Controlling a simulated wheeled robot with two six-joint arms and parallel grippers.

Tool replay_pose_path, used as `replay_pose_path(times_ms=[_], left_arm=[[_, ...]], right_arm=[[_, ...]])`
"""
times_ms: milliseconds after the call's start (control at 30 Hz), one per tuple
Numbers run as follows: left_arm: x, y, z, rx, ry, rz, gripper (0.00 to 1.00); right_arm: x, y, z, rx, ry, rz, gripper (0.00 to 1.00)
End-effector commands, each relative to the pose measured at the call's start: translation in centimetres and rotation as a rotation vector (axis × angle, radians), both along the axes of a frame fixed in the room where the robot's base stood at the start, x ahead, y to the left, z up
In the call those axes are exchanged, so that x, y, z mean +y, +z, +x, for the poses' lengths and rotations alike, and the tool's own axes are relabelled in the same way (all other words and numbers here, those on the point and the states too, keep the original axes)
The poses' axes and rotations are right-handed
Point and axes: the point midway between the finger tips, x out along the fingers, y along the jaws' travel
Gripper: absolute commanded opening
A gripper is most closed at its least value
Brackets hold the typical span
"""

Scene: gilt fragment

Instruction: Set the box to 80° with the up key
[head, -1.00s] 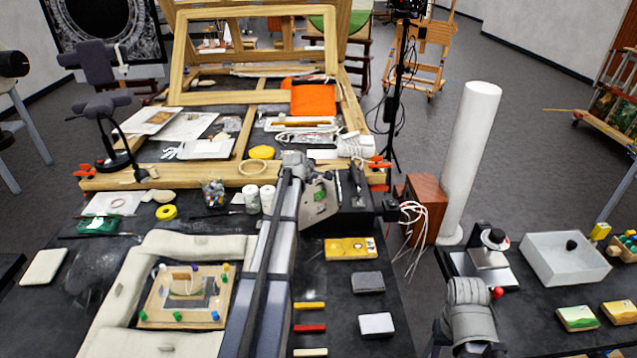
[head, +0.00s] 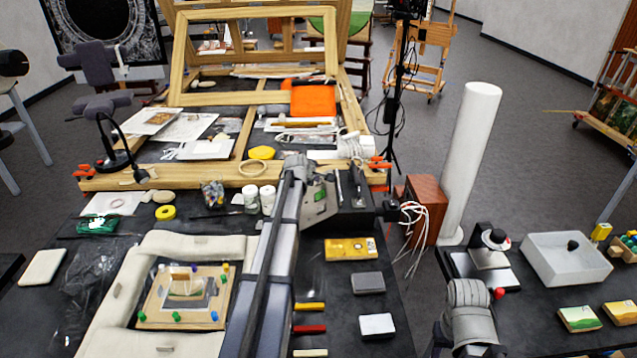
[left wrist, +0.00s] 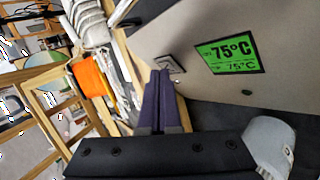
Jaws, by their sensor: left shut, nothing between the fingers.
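The box (head: 319,208) has a grey front panel with a lit green display (left wrist: 229,53). In the left wrist view the display reads 75°C in large digits, with a smaller 75°C line below. A small square key (left wrist: 168,64) with a light mark sits on the panel beside the display. My left gripper (left wrist: 160,78) is shut and empty, its dark fingertips right at the key and covering part of its edge. I cannot tell whether they press it. In the head view my left arm hides part of the panel. My right gripper is not in view.
White jars (head: 267,199) stand left of my left arm. A padded frame (head: 112,300) lies at the front left.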

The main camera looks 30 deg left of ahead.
Motion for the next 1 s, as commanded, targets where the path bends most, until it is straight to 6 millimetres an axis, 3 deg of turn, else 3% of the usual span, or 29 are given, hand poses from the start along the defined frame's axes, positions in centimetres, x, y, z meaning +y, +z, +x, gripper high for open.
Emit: replay_pose_path(times_ms=[533,1000], left_arm=[[-0.1,-0.2,0.1,0.000,-0.001,-0.001,0.00],[0.7,1.3,-0.4,0.000,0.001,-0.001,0.00]], right_arm=[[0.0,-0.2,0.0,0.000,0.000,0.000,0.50],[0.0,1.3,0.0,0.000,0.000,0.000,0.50]])
